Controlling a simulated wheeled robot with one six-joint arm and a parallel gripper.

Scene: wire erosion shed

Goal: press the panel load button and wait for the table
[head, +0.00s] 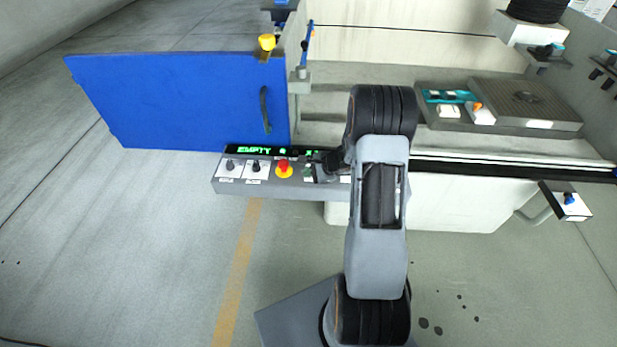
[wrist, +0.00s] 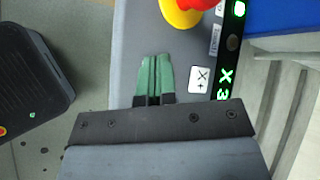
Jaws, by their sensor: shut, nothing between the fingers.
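The grey control panel (head: 232,187) has a lit green display (head: 254,150) reading EMPTY, dark knobs on white plates and a red stop button (head: 283,165) on a yellow base. My gripper (head: 309,172) is over the panel, right of the stop button. In the wrist view its green fingertips (wrist: 156,62) are together and empty over bare grey panel, beside a white X label (wrist: 199,80). I cannot tell whether they touch the panel. No load button can be made out; my gripper and arm cover part of the panel. The machine table (head: 525,97) is at the right.
A blue door (head: 180,100) stands behind the panel at the left. A teal and white fixture (head: 447,103) lies by the machine table. A white bracket with a blue knob (head: 568,203) juts out at the right. The floor at left is clear.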

